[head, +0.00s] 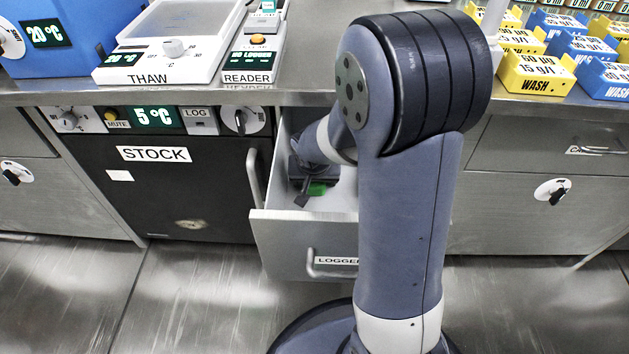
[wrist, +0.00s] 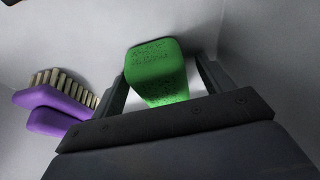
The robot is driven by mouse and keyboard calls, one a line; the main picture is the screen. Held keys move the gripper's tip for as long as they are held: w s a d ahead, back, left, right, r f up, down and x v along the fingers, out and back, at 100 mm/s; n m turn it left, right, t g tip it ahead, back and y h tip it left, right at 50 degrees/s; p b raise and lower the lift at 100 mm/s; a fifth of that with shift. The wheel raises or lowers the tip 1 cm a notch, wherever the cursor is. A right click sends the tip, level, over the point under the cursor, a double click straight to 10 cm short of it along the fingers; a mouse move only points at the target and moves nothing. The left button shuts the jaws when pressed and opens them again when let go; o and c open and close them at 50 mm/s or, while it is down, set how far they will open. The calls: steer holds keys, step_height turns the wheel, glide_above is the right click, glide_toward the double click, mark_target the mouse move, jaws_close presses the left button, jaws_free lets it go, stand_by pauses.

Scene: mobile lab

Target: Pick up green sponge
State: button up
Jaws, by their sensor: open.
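The green sponge (wrist: 155,68) lies in the open drawer and fills the middle of the wrist view. My gripper (wrist: 160,80) is open, with one finger on each side of the sponge. In the head view, a small part of the sponge (head: 317,189) shows beside my gripper (head: 304,190) inside the drawer. My arm hides much of the drawer there.
A purple brush (wrist: 60,108) with pale bristles lies left of my gripper in the drawer. The drawer (head: 290,232), labelled LOGGER, is pulled out, and its walls surround my gripper. The black STOCK unit (head: 160,190) is to its left. The counter (head: 300,75) is above.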

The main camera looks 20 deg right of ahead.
mark_target(314, 190)
steer(key=shift+r, duration=0.1)
steer(key=c, duration=1)
steer(key=shift+r+p, duration=0.55)
steer(key=shift+r, duration=0.15)
steer(key=s, duration=0.2)
steer(key=s+a, duration=0.1)
steer(key=shift+s+f, duration=0.1)
steer(key=shift+s, duration=0.25)
step_height(314, 190, up, 14)
steer(key=p, duration=0.5)
steer(key=shift+s+f+p, duration=0.1)
steer(key=shift+p, duration=0.25)
